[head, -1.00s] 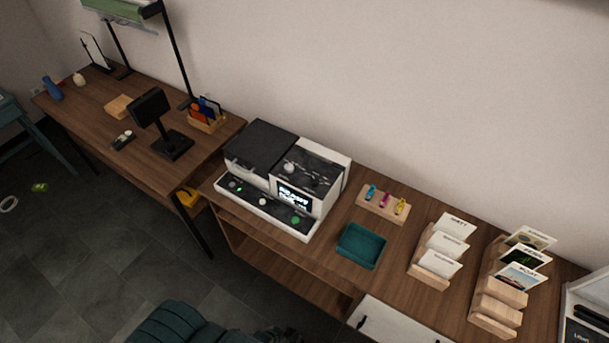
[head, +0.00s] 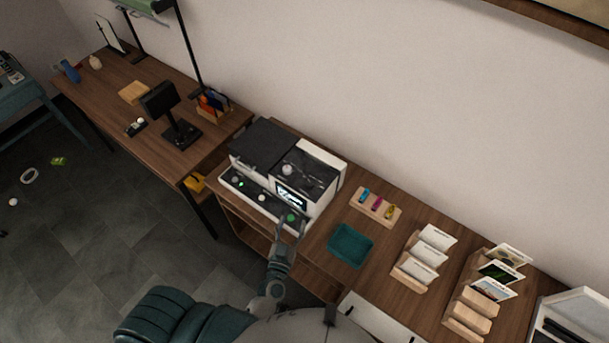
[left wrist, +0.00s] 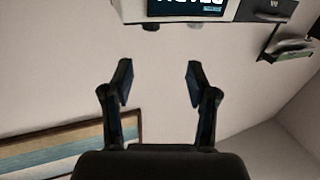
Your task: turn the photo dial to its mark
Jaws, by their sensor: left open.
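A white and black photo machine (head: 285,170) stands on the wooden bench, its lit screen (head: 291,196) facing front. I cannot tell which knob is the photo dial, and no mark is readable. My left gripper (head: 289,227) is at the front right corner of the ledge, partly over it, near the green button. In the left wrist view the open, empty fingers (left wrist: 160,82) show, with the screen (left wrist: 187,8) beyond them at the top edge. My right gripper is not in view.
A teal tray (head: 350,246) and a wooden holder with coloured pieces (head: 375,207) lie to the machine's right. Card racks (head: 423,255) stand further right. A black stand (head: 181,130) is on the left desk.

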